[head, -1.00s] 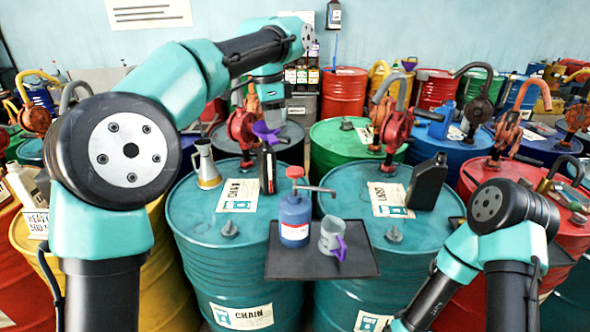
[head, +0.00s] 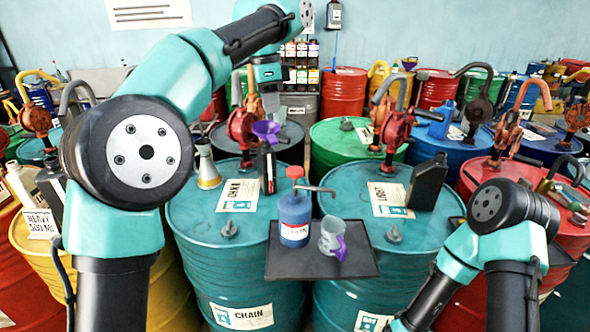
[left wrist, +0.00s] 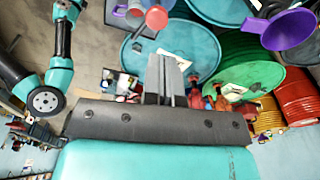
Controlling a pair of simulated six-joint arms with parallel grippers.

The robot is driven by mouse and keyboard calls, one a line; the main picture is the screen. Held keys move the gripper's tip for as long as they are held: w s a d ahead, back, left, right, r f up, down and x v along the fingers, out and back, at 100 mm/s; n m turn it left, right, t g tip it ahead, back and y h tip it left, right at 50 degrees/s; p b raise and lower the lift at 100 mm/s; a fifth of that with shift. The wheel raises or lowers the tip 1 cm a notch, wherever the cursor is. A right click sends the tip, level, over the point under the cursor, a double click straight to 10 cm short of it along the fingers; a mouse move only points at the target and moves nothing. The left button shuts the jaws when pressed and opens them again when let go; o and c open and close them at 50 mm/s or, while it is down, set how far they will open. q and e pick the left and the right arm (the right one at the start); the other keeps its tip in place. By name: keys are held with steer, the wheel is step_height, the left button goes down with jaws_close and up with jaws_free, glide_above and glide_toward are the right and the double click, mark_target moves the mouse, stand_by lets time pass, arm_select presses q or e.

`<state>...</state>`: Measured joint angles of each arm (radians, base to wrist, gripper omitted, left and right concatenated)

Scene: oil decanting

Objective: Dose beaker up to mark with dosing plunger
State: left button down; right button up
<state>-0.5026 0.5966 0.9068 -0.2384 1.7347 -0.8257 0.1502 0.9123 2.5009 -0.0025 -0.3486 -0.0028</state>
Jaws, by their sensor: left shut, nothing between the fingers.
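The dosing plunger (head: 295,215) is a blue bottle with a red knob and a thin side spout, upright on a black tray (head: 350,268). The beaker (head: 328,236), clear with a purple handle, stands right of it near the spout's end. Any liquid or mark in it is too small to tell. My left gripper (head: 268,88) is high behind the tray, its fingers hard to make out there. In the left wrist view its fingers (left wrist: 166,70) are shut and empty, with the red knob (left wrist: 156,18) beyond them, apart. My right gripper is out of view below the head picture.
A purple funnel (head: 266,130) sits by a dark bottle (head: 267,170) on the left teal drum (head: 195,240). A black canister (head: 427,182) stands on the right teal drum (head: 395,262). Hand pumps and drums crowd behind.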

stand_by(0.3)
arm_select(q)
glide_toward(293, 169)
stand_by(0.4)
steer(key=shift+f, duration=0.1)
steer(key=shift+w+d+f, duration=0.1)
steer(key=shift+d+f, duration=0.1)
steer(key=shift+f, duration=1.5)
steer(key=shift+d+f, duration=0.15)
steer(key=shift+f, duration=1.55)
steer(key=shift+f, duration=0.1)
